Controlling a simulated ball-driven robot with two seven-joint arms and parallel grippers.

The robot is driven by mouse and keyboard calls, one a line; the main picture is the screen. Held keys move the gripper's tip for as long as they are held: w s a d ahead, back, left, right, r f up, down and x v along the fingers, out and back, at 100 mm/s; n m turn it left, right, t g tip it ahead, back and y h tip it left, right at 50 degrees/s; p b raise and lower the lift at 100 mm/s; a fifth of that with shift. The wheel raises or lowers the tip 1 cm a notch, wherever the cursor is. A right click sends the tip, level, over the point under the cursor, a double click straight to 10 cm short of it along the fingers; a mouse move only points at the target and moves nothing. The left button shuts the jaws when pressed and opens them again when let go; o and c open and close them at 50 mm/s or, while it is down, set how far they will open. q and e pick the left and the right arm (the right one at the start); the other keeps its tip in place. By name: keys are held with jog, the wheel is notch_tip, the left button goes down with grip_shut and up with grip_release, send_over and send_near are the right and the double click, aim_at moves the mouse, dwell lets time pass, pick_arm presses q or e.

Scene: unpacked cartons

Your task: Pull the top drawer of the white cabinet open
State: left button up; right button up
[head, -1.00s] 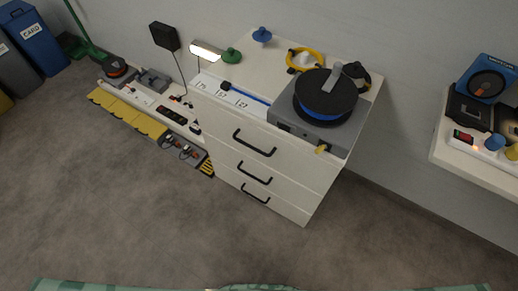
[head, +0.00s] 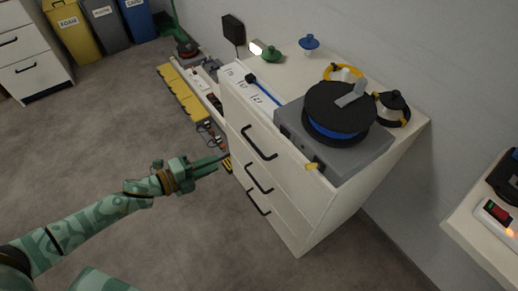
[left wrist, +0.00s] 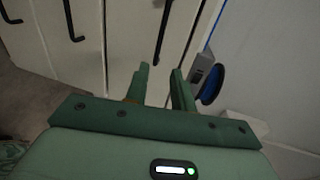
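The white cabinet (head: 372,178) stands in the middle right of the head view, with three drawers and black bar handles. Its top drawer (head: 283,163) looks closed, with its handle (head: 258,143) bare. My left gripper (head: 221,163) is in front of the cabinet, left of and a little lower than that handle in the picture. In the left wrist view my left gripper (left wrist: 158,78) has its two fingers apart with nothing between them. The top handle (left wrist: 163,32) shows beyond the fingertips, apart from them. My right gripper is not in view.
A grey box with a black and blue reel (head: 338,112) sits on the cabinet top, its yellow part (head: 312,166) near the front edge. A low white shelf with yellow flaps (head: 182,97) lies left of the cabinet. Open floor (head: 110,130) lies in front.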

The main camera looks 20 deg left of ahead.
pick_arm(q)
jog(key=b, duration=0.2)
send_near(255, 146)
jog(key=w+d+f, duration=0.2)
jog(key=b+x, duration=0.1)
jog(key=x, duration=0.3)
jog(key=b+x, duration=0.1)
jog(key=x, duration=0.2)
jog(key=shift+w+r+b, duration=0.15)
jog(key=shift+r+b, duration=0.15)
jog(key=shift+r, duration=0.05)
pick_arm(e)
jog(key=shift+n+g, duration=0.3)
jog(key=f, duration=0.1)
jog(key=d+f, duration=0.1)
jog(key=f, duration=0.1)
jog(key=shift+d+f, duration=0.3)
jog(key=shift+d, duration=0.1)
pick_arm(q)
grip_shut()
